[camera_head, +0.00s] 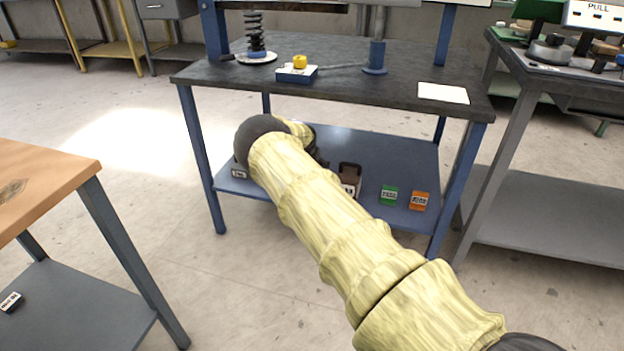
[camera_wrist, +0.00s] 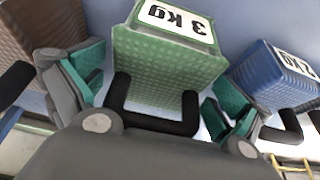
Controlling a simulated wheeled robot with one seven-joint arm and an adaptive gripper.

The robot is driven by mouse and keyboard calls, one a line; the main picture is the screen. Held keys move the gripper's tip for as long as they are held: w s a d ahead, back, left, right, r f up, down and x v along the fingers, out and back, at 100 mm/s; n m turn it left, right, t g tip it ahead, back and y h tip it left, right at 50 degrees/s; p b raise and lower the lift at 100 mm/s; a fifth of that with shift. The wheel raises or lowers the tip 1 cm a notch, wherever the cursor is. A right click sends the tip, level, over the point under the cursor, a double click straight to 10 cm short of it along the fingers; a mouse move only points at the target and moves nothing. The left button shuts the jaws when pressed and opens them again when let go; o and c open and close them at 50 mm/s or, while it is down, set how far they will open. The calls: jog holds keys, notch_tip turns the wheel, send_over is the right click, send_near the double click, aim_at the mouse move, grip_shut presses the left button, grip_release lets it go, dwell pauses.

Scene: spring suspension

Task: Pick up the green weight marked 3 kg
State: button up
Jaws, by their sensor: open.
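The green weight (camera_wrist: 165,62) marked 3 KG fills the middle of the wrist view, its white label upside down in the picture. Its black handle (camera_wrist: 152,124) points toward my gripper. My gripper (camera_wrist: 157,96) is open, with one teal-padded finger on the left of the weight and the other on its right. I cannot tell whether either finger touches it. In the head view my arm reaches over the lower shelf and covers my fingers and this weight.
A blue weight (camera_wrist: 272,78) stands close to the right finger, a brown weight (camera_wrist: 45,30) close to the left. Smaller green (camera_head: 388,195) and orange (camera_head: 419,200) blocks sit right on the lower shelf (camera_head: 405,155). The tabletop (camera_head: 330,52) hangs above the shelf.

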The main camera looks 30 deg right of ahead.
jog(key=shift+x, duration=1)
jog(key=shift+c, duration=0.2)
jog(key=c, duration=1.7)
jog(key=shift+w+r, duration=0.15)
jog(key=shift+r, duration=0.1)
jog(key=shift+c, duration=0.9)
jog(key=shift+r, duration=0.15)
